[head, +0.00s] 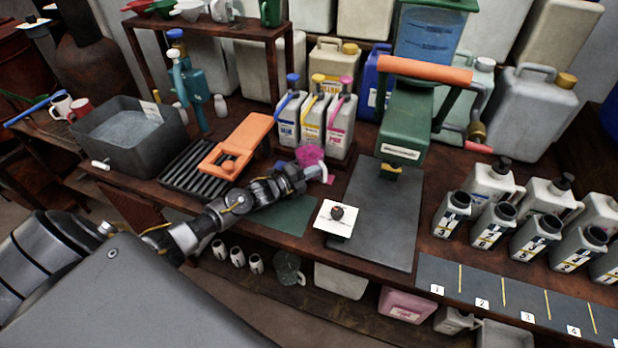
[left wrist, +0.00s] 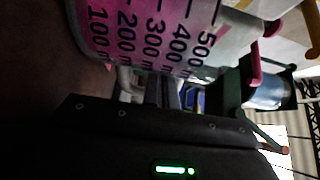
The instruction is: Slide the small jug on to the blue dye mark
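The small jug (head: 309,156) is a clear measuring jug with magenta liquid, standing at the end of my left arm in the head view. In the left wrist view the jug (left wrist: 140,35) fills the top, its scale from 100 to 500 lying sideways. My left gripper (head: 318,172) is right at the jug, its fingers partly hidden. In the left wrist view the fingers of the left gripper (left wrist: 163,92) are close together beside the jug; whether they touch it is unclear. The blue dye mark (head: 280,165) shows only as a small blue patch before the blue-capped container. My right gripper is out of view.
Blue-capped (head: 288,112), yellow-capped (head: 314,110) and pink-capped (head: 341,122) containers stand close behind the jug. A dark grey mat (head: 375,215) and green press (head: 405,120) are to the right.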

